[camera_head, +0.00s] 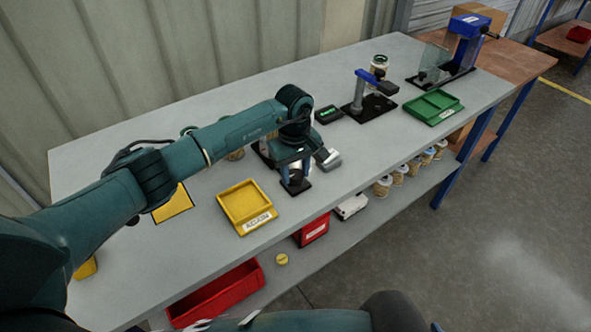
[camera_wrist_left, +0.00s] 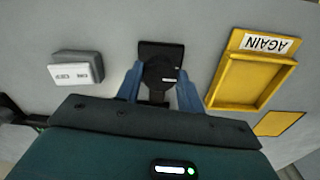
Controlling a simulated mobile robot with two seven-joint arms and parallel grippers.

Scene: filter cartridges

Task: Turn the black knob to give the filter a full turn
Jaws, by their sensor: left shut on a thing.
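My left gripper (camera_head: 293,160) reaches down over a small black stand (camera_head: 297,188) on the grey bench. In the left wrist view, the blue fingers of my left gripper (camera_wrist_left: 160,88) are on either side of the black knob (camera_wrist_left: 162,73) and shut on it. The knob has a small pale mark. In the head view the gripper and wrist hide the knob, and a pale part shows just under the fingers. I cannot make out the filter clearly. My right gripper is not in view.
A yellow AGAIN tray (camera_head: 246,205) lies beside the stand, and a grey switch box (camera_wrist_left: 75,68) stands on its other side. Farther along are a second stand (camera_head: 369,103), a green tray (camera_head: 432,107) and a blue press (camera_head: 461,45). Several jars sit on the shelf below.

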